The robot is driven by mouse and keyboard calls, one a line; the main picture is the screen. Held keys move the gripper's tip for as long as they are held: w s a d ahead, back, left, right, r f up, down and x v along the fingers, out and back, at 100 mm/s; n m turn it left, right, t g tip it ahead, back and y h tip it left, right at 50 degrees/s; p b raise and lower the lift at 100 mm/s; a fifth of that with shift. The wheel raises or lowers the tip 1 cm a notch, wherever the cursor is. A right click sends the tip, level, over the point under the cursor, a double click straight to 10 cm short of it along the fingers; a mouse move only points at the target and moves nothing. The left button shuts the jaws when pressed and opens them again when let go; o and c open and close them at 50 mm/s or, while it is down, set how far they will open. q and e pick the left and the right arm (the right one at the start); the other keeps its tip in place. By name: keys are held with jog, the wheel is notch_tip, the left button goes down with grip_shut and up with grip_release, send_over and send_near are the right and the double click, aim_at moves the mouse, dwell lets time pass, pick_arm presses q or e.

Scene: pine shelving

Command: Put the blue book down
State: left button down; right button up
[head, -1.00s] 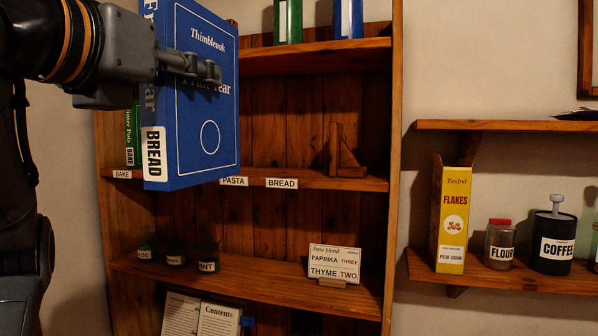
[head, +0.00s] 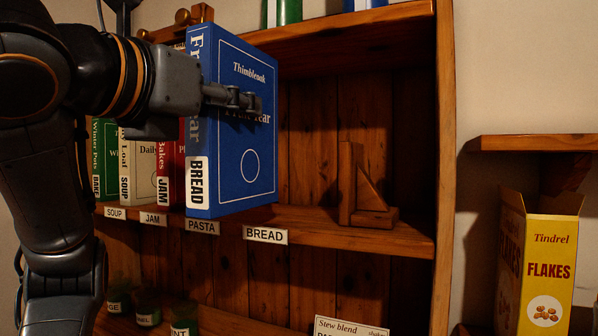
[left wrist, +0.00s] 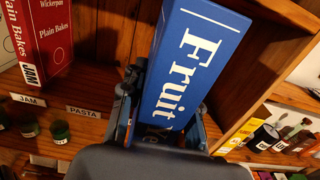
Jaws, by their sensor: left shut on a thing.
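The blue book (head: 237,190) is upright in the head view, with "Fruit Year" partly hidden on its cover and a BREAD sticker low on its spine. It also shows in the left wrist view (left wrist: 184,60). My left gripper (head: 238,100) is shut on it across the covers. The book is at the front of the middle shelf (head: 345,228), over the PASTA label (head: 202,227) and left of the BREAD label (head: 266,235). I cannot tell whether its bottom edge touches the shelf. My right gripper is not in view.
A red book (head: 171,165), a cream book (head: 139,160) and a green book (head: 104,150) stand to the left. A wooden bookend (head: 365,195) stands to the right. The shelf above the BREAD label is bare. A yellow flakes box (head: 538,260) stands at far right.

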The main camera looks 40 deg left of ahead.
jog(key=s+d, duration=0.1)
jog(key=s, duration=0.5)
pick_arm(q)
jog(key=f+p+x, duration=0.1)
jog(key=p+x, duration=0.1)
jog(key=x, duration=0.6)
jog(key=f+p+x, duration=0.2)
jog(key=x, duration=0.6)
jog(key=shift+w+a+f+p, duration=0.3)
jog(key=shift+a, duration=0.1)
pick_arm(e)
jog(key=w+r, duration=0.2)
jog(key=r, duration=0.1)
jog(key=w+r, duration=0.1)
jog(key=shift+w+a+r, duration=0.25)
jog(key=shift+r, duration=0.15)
pick_arm(q)
jog(key=shift+d, duration=0.1)
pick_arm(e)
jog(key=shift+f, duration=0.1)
pick_arm(q)
jog(key=c, duration=1)
grip_release()
jog(key=shift+s+f, duration=0.1)
